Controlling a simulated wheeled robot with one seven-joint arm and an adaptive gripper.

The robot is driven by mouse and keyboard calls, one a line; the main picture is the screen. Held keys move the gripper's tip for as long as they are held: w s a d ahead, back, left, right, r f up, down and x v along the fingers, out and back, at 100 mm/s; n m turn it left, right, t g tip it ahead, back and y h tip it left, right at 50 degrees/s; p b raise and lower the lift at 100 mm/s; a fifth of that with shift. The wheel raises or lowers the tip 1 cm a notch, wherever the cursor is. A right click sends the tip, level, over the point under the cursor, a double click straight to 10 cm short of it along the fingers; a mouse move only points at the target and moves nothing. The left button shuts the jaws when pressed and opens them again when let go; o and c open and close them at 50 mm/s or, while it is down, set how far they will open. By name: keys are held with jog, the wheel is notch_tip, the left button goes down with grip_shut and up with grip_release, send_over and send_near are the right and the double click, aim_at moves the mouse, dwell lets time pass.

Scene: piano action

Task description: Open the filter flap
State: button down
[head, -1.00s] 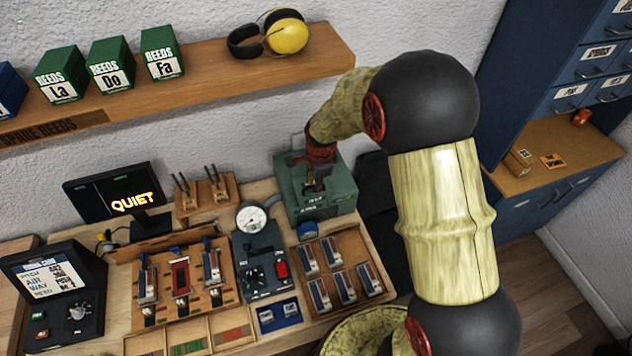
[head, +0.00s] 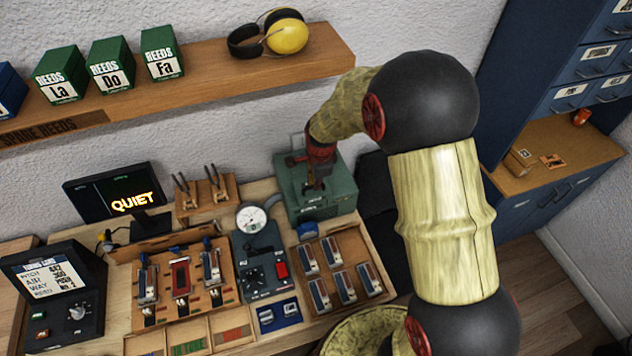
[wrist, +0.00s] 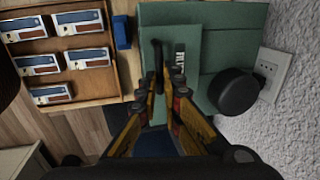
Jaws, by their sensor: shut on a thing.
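The green metal box (head: 335,198) stands at the back of the bench, right of the gauge unit. It also shows in the wrist view (wrist: 210,40). My gripper (wrist: 158,88) is over the top of the box, its fingers close together around a thin dark handle (wrist: 157,52). A label strip (wrist: 180,58), only partly readable, lies beside the handle. The flap's edges are hidden by the fingers, and I cannot tell how far it is open. In the head view my gripper (head: 316,178) is small and dark against the box.
A round black part (wrist: 238,92) sticks out on the box near the wall and its socket (wrist: 272,72). A tray of reed pieces (head: 340,270) stands in front of the box. The shelf (head: 210,85) hangs above left.

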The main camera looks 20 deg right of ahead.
jog(key=shift+w+r, duration=0.1)
jog(key=shift+w+r+g+p, duration=0.45)
jog(key=shift+g+p, duration=0.35)
jog(key=shift+p, duration=0.4)
jog(key=shift+s, duration=0.1)
jog(key=c, duration=2)
grip_release()
jog(key=shift+o, duration=0.2)
notch_tip(320, 180, up, 12)
jog(key=shift+s, duration=0.35)
jog(key=shift+f, duration=0.1)
